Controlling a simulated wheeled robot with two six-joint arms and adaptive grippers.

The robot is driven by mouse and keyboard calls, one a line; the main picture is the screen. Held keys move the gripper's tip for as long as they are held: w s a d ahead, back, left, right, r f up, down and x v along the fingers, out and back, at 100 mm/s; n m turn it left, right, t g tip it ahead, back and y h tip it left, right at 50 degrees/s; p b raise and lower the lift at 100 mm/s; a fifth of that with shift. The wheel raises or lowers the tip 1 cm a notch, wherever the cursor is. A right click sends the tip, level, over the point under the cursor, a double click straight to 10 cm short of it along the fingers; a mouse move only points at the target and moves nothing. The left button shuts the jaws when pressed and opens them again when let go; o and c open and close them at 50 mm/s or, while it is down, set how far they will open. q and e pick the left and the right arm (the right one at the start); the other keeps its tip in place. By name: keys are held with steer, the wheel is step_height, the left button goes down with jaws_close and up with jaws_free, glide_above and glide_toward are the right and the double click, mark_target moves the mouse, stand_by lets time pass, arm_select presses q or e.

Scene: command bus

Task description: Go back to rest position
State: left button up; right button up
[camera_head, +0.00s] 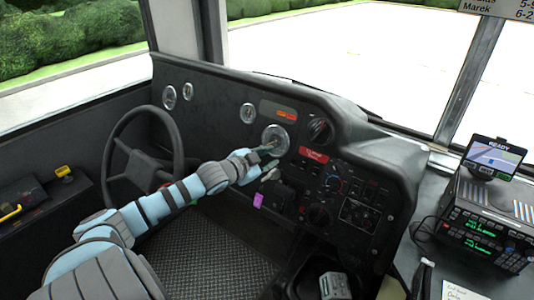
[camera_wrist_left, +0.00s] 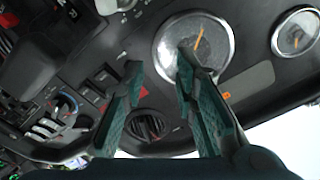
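My left arm reaches in from the lower left across the driver's area in the head view. My left gripper (camera_head: 270,160) is in front of the dashboard (camera_head: 225,97), just below the large round gauge (camera_head: 275,139). In the left wrist view the two fingers of this gripper (camera_wrist_left: 161,68) stand apart with nothing between them. The right fingertip overlaps the edge of the large gauge (camera_wrist_left: 196,47) in that picture; I cannot tell whether it touches. My right gripper does not show.
The steering wheel (camera_head: 143,158) is left of my forearm. A purple tag (camera_head: 258,200) hangs below the gripper. A switch panel (camera_head: 350,190) lies to the right. A radio unit (camera_head: 488,222) and a small screen (camera_head: 494,157) stand on the right counter. The floor (camera_head: 215,250) looks clear.

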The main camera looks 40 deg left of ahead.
arm_select(q)
steer(key=shift+r, duration=1.2)
